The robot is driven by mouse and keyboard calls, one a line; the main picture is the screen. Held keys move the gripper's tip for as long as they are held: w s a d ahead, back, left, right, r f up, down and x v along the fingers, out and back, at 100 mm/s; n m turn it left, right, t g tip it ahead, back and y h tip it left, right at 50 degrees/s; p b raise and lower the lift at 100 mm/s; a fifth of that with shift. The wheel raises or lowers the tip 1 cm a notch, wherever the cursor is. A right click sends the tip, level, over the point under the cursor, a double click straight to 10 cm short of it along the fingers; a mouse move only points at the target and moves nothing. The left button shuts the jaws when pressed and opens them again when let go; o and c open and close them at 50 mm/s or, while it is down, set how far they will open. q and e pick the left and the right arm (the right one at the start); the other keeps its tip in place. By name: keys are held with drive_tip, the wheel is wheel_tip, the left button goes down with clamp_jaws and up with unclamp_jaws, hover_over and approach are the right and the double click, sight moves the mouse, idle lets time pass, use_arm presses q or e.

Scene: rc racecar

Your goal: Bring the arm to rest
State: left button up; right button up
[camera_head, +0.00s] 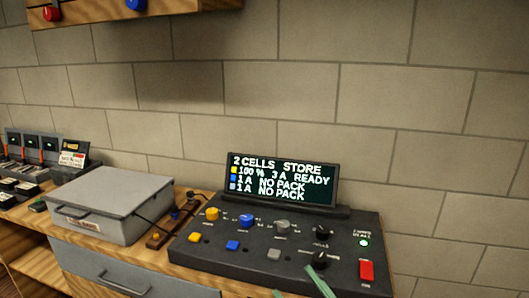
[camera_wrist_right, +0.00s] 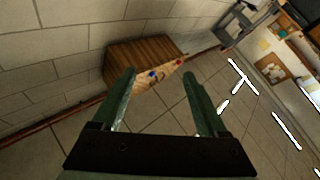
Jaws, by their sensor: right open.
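My right gripper (camera_head: 300,288) shows as two green fingertips at the bottom edge of the head view, in front of the black control console (camera_head: 300,265). In the right wrist view my right gripper (camera_wrist_right: 161,90) is open, with its two green fingers apart and nothing between them. Behind the fingers lie a tiled floor and a wooden cabinet (camera_wrist_right: 135,55). From the head view I cannot tell whether the fingertips touch the console. My left gripper is in neither view.
The console has knobs, buttons, a red switch (camera_head: 366,271) and a lit screen (camera_head: 283,181). A grey lidded case (camera_head: 112,195) stands left of it on the wooden bench. A wooden shelf (camera_head: 110,12) hangs above. White lines (camera_wrist_right: 286,130) mark the floor.

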drive_tip(key=s+d+f+m+g+h+p, duration=0.1)
drive_tip(key=s+d+f+m+g+h, duration=0.25)
drive_tip(key=f, duration=0.55)
drive_tip(key=s+d+f+m+h+p, duration=0.1)
drive_tip(key=s+d+f+m+h, duration=0.1)
drive_tip(key=d+f+m+h, duration=0.5)
drive_tip(key=s+f+g, duration=0.5)
drive_tip(key=s+f, duration=0.7)
drive_tip(key=f, duration=0.2)
drive_tip(key=shift+f+h, duration=0.2)
drive_tip(key=shift+h, duration=0.25)
drive_tip(key=shift+n, duration=0.25)
